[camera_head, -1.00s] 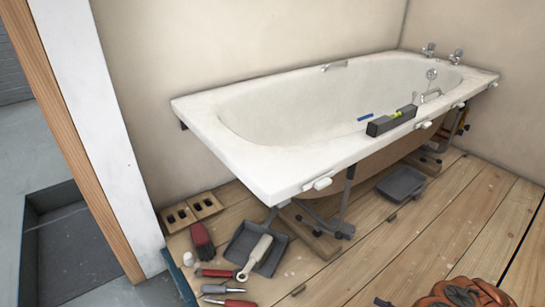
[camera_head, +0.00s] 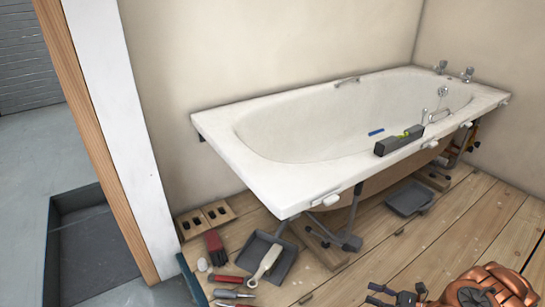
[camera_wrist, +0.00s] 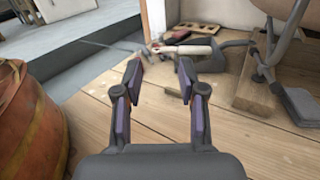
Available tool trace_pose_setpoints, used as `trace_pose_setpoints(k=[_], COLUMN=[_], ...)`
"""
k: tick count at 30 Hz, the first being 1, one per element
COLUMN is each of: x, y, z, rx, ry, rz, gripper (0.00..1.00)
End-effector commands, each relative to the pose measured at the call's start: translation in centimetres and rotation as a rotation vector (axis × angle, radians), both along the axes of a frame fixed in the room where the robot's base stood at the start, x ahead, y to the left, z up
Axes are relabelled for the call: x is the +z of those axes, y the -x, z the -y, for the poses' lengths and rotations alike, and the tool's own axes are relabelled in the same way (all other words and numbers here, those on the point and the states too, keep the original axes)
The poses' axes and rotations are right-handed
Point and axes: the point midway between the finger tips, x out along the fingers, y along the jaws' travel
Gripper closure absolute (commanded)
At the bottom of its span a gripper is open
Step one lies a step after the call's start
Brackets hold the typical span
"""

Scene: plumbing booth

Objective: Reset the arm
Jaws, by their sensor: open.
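My gripper (camera_wrist: 160,78) is open and empty, its two dark fingers apart over the bare wooden floor in the wrist view. In the head view my gripper (camera_head: 397,294) shows only in part at the bottom edge, right of centre. The orange arm beside it is cut off by the frame. No object is between the fingers. The tools on the floor lie beyond the fingertips in the wrist view.
A white bathtub (camera_head: 245,157) stands along the wall, with a spirit level (camera_head: 398,141) on its rim. A dustpan (camera_head: 284,262), a brush (camera_head: 215,247) and several hand tools lie at lower left. A grey tray (camera_head: 409,199) sits by the tub. Floorboards (camera_head: 440,240) are clear at right.

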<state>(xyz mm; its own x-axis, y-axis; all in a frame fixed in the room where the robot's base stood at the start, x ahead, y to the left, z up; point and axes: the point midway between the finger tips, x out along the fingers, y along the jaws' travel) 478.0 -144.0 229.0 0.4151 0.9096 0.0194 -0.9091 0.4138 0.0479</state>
Motion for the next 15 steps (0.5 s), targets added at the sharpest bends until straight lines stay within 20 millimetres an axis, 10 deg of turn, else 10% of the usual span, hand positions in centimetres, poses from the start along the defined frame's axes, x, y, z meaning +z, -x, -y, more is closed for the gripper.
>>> trace_pose_setpoints(k=[15], x=[22.2], y=[-1.7], z=[-9.7], rx=[0.359], ry=[0.141], rz=[0.205], gripper=[0.60])
